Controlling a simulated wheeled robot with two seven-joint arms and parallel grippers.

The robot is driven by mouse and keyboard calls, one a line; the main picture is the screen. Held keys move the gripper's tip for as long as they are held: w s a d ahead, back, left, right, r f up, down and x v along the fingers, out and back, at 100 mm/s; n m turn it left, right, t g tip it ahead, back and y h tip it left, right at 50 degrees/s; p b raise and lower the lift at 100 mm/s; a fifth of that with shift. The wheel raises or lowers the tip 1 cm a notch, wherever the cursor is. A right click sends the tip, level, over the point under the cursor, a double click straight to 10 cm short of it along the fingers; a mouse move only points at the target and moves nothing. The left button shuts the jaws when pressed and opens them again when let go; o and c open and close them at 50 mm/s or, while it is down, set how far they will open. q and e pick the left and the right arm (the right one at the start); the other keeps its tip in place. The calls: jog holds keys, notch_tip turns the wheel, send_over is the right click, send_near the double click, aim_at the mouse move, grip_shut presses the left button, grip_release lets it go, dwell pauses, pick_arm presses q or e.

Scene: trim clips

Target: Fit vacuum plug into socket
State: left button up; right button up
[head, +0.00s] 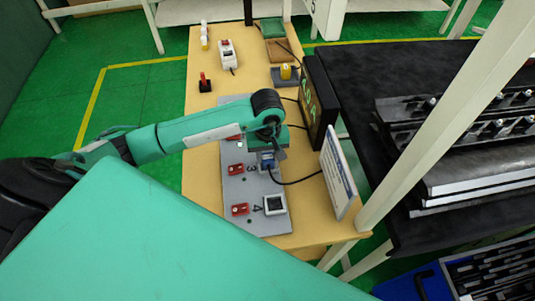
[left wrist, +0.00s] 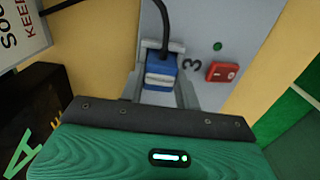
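The blue plug (left wrist: 161,68) with a pale band and a black cable sits between the fingers of my left gripper (left wrist: 161,80) in the left wrist view. Both grey fingers lie against its sides, so the gripper looks shut on it. The plug (head: 267,157) also shows in the head view, under my left wrist at the grey socket panel (head: 234,186). A "3" and a red switch (left wrist: 222,71) are beside it on the panel. The socket under the plug is hidden, and I cannot tell how deep the plug sits. A white socket (head: 274,205) shows empty nearer the front. My right gripper is out of view.
A black display (head: 318,100) and a white sign (head: 338,172) stand along the table's right edge. Other devices, including a white box (head: 228,54) and a yellow plug-like piece (head: 286,72), stand farther back. A pale post crosses at the right.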

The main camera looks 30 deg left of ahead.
aim_at(268, 156)
pick_arm(q)
jog(key=o, duration=0.4)
jog(key=shift+r+p, duration=0.25)
jog(key=shift+p, duration=0.1)
jog(key=shift+w+r+b, duration=0.1)
jog(key=shift+r+b, duration=0.15)
jog(key=shift+b, duration=0.1)
jog(key=shift+r+b, duration=1.9)
jog(key=shift+r, duration=3.75)
